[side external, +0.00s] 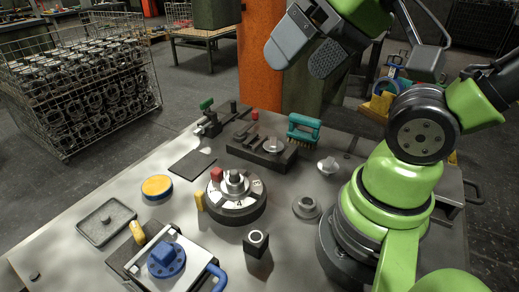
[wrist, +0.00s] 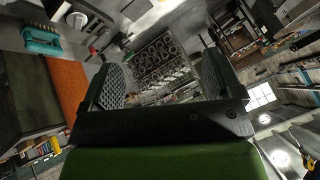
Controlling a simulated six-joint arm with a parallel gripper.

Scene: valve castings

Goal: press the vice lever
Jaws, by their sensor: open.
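A dark vice (side external: 262,148) lies near the back edge of the bench, with a round grey metal part in it. A short lever with a red knob (side external: 255,114) stands at its back. A smaller dark clamp with a green-knobbed handle (side external: 206,104) stands to its left; I cannot tell for certain which handle is the vice lever. My gripper (side external: 303,60) is open and empty, raised high above the back of the bench, apart from both handles. In the wrist view my gripper's spread fingers (wrist: 163,78) face the wire basket, with part of the vice (wrist: 92,14) at the top.
A teal brush (side external: 303,130) stands right of the vice. A round dial fixture (side external: 236,195), yellow-topped puck (side external: 157,187), grey tray (side external: 106,222) and blue-handled fixture (side external: 165,258) occupy the front. An orange post (side external: 261,60) rises behind the bench. A wire basket (side external: 80,85) holds castings.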

